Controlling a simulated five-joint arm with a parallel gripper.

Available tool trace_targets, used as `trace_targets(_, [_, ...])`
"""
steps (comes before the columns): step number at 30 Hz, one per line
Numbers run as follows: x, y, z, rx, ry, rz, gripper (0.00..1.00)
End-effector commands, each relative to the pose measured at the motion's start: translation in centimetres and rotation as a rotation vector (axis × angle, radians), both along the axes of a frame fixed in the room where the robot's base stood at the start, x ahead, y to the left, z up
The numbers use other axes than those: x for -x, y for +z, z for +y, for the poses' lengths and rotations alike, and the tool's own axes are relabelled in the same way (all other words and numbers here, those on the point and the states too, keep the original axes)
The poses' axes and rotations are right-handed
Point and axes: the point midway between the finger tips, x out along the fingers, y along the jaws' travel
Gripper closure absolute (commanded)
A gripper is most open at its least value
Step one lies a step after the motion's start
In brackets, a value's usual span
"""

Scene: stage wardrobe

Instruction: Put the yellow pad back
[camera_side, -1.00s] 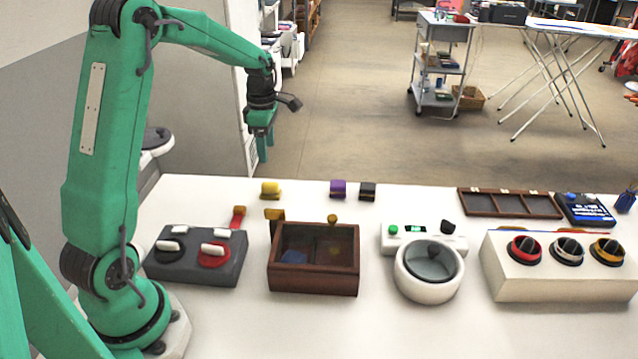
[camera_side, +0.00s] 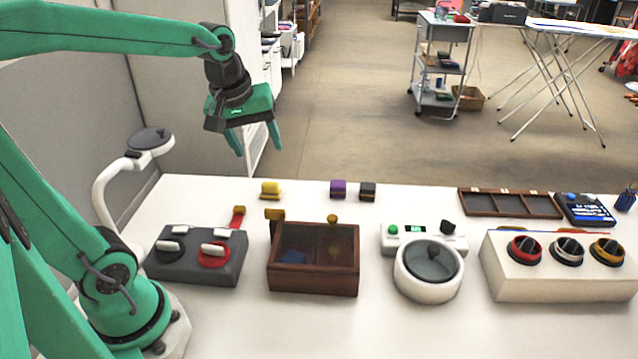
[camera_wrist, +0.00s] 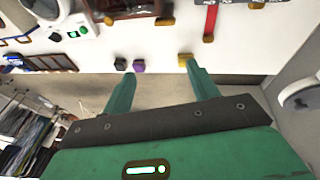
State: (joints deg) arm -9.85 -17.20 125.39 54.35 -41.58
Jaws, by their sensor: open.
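The yellow pad (camera_side: 270,189) sits on the white table near its far edge, to the left of a purple pad (camera_side: 338,188) and a black pad (camera_side: 367,191). A dark wooden tray (camera_side: 466,205) with three compartments lies at the far right; its compartments look empty. My gripper (camera_side: 256,150) is open and empty, pointing down above and beyond the far edge, apart from the yellow pad. In the wrist view the yellow pad (camera_wrist: 185,60) shows near one fingertip of my gripper (camera_wrist: 158,74).
A grey switch box (camera_side: 195,270) with a red lever, a brown lidded box (camera_side: 315,283), a white round-lidded device (camera_side: 428,290) and a cream three-dial box (camera_side: 560,285) line the table. A blue-screened device (camera_side: 585,210) is beside the tray. Bare table surrounds the pads.

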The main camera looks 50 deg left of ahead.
Motion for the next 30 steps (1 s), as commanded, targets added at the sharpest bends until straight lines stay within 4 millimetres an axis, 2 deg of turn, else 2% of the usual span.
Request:
trace_targets(9, [5.6,0.5,-3.7,-0.161,-0.494,-0.094,0.41])
trace_targets(15, [8.0,0.0,-5.0,-0.254,-0.732,-0.138,0.41])
trace_targets(21, [9.0,-0.4,-5.5,-0.297,-0.834,-0.156,0.41])
trace_targets(30, [9.1,-0.4,-5.5,-0.301,-0.843,-0.156,0.41])
